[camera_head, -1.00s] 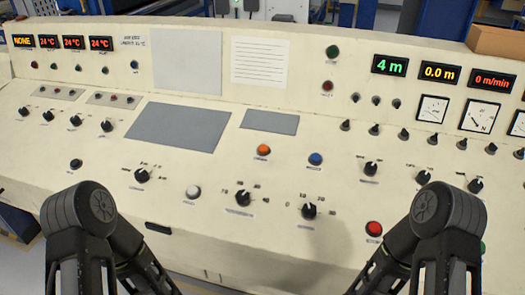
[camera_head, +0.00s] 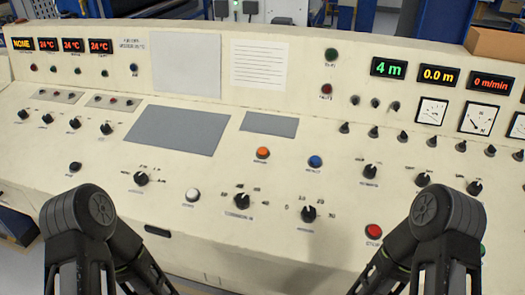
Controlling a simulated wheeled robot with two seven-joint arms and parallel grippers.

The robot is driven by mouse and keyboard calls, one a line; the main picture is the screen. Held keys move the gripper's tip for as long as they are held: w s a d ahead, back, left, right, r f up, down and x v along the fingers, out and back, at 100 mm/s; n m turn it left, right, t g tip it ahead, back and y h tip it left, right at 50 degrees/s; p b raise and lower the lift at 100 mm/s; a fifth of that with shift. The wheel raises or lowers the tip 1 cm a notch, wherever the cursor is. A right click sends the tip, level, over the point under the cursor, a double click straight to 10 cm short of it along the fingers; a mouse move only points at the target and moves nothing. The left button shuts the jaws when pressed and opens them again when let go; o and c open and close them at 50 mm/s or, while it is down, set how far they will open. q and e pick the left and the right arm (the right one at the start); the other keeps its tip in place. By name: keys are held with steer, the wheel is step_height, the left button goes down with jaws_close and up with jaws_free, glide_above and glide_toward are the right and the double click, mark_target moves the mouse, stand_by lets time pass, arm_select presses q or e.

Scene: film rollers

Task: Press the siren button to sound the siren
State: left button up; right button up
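The cream control panel (camera_head: 300,180) fills most of the head view. Its lower slope carries several round push buttons: a white button (camera_head: 193,195), an orange button (camera_head: 262,153), a blue button (camera_head: 315,161) and a red button (camera_head: 373,231). Their small labels are too blurred to read, so I cannot tell which one is the siren button. Black links of my two arms stand at the lower left and lower right, in front of the panel. Both grippers are out of the picture. The right arm comes close to the red button in the picture and covers part of the panel beside it.
Several black knobs, such as one knob (camera_head: 309,213), stand up among the buttons. Lit displays (camera_head: 389,67) and dial gauges (camera_head: 432,110) line the upper right. A cardboard box (camera_head: 497,45) is behind the panel. Blank grey plates (camera_head: 178,130) lie flat on the panel.

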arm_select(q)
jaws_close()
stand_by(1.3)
